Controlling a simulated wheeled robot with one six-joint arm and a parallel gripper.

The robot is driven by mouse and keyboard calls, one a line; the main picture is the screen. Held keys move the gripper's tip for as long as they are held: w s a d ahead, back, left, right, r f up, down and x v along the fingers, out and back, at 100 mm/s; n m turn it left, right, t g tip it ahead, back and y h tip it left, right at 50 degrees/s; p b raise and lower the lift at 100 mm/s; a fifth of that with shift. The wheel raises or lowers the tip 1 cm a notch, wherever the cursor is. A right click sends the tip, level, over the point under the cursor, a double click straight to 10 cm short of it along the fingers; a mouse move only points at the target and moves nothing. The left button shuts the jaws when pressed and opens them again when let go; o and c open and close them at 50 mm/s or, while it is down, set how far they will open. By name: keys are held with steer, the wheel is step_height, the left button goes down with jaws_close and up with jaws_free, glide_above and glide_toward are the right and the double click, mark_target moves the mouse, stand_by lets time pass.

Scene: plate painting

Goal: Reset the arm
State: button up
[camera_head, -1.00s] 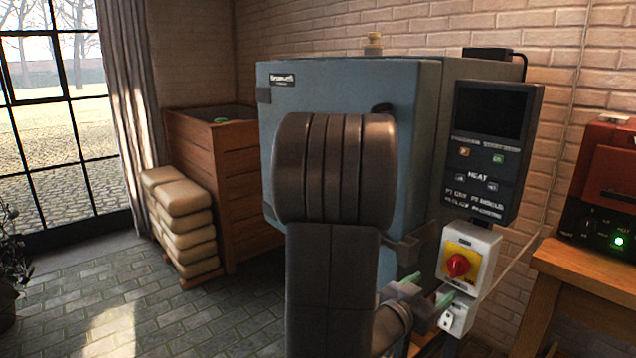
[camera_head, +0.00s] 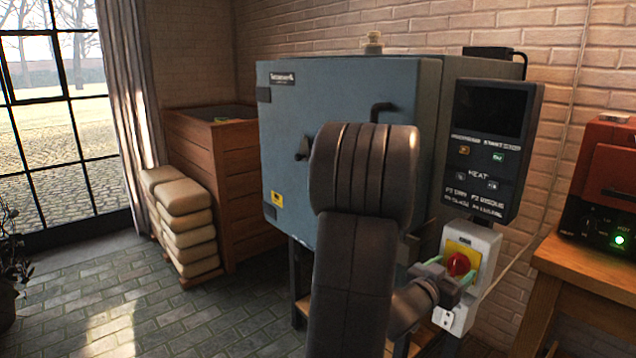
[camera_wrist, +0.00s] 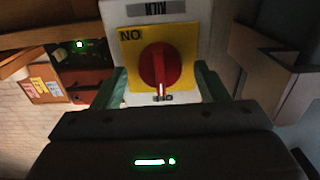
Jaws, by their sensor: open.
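A red rotary knob (camera_head: 459,264) sits on a yellow plate (camera_head: 476,250) of a white switch box (camera_head: 487,242) beside the blue kiln (camera_head: 340,100). My gripper (camera_head: 451,271) is open at the knob, one green fingertip on each side of it. In the wrist view, my gripper (camera_wrist: 159,90) has its fingers apart around the red knob (camera_wrist: 158,68), with a gap visible on both sides.
A dark control panel (camera_head: 490,140) hangs above the switch box. A wooden table (camera_head: 585,268) with a red device (camera_head: 608,170) stands at right. Stacked sacks (camera_head: 187,225) and a wooden crate (camera_head: 225,185) stand at left. The kiln door is closed.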

steer(key=shift+w+d+f, duration=0.1)
steer(key=shift+w+d, duration=0.25)
steer(key=shift+d, duration=0.1)
steer(key=shift+s+a+m+b, duration=0.15)
steer(key=shift+m+b, duration=0.3)
steer(key=shift+m, duration=0.65)
steer(key=m+b, duration=0.1)
steer(key=m, duration=0.5)
steer(key=shift+m+b, duration=0.3)
steer(key=m, duration=0.4)
steer(key=shift+m, duration=2.6)
steer(key=shift+r, duration=0.2)
